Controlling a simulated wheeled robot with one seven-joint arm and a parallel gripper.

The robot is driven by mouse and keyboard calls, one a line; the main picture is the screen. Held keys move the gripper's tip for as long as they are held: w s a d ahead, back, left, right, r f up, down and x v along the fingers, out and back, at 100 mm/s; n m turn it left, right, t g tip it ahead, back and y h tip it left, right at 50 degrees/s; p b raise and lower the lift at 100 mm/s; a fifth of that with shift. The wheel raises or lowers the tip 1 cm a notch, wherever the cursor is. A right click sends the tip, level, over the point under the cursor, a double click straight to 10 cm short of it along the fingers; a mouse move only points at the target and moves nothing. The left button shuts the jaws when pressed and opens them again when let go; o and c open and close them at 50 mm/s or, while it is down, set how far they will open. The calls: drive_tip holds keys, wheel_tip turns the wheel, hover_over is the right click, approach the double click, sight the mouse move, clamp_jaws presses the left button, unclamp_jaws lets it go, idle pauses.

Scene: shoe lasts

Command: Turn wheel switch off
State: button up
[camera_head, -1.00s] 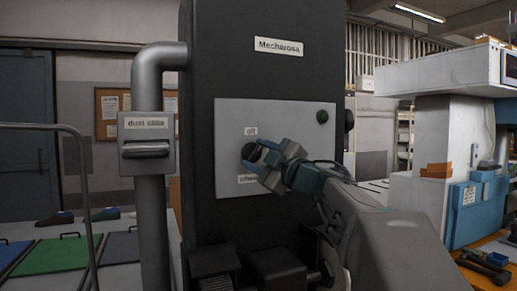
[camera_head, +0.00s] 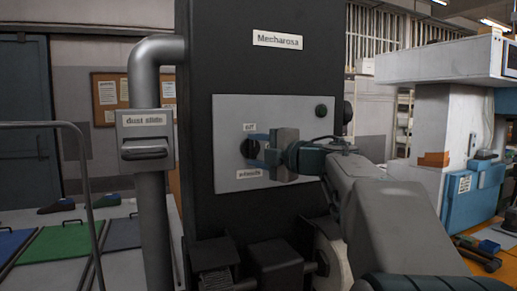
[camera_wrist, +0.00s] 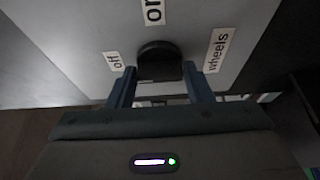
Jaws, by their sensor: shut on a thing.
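The wheel switch is a round black knob (camera_head: 248,149) on a light grey panel (camera_head: 290,112) on the dark machine. An "off" label (camera_head: 250,128) sits above it and a "wheels" label (camera_head: 249,174) below it. In the wrist view the knob (camera_wrist: 160,60) lies between the blue fingers of my gripper (camera_wrist: 161,72), which are shut on it. There, "off" (camera_wrist: 114,61) is left of the knob, an "on" label (camera_wrist: 153,11) is above it, and "wheels" (camera_wrist: 218,50) is right. In the head view my gripper (camera_head: 254,149) partly covers the knob, and its pointer direction is unclear.
A small dark button (camera_head: 321,110) sits at the panel's upper right. A grey pipe (camera_head: 151,205) with a labelled "dust" slide (camera_head: 146,140) stands left of the machine. Dark parts (camera_head: 275,264) jut out below the panel. A white and blue machine (camera_head: 458,190) stands at the right.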

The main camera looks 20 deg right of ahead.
drive_tip(key=shift+r, duration=0.1)
idle(0.3)
drive_tip(key=o, duration=0.9)
drive_tip(key=shift+w, duration=0.1)
drive_tip(key=b+v, duration=0.2)
drive_tip(key=v, duration=1.2)
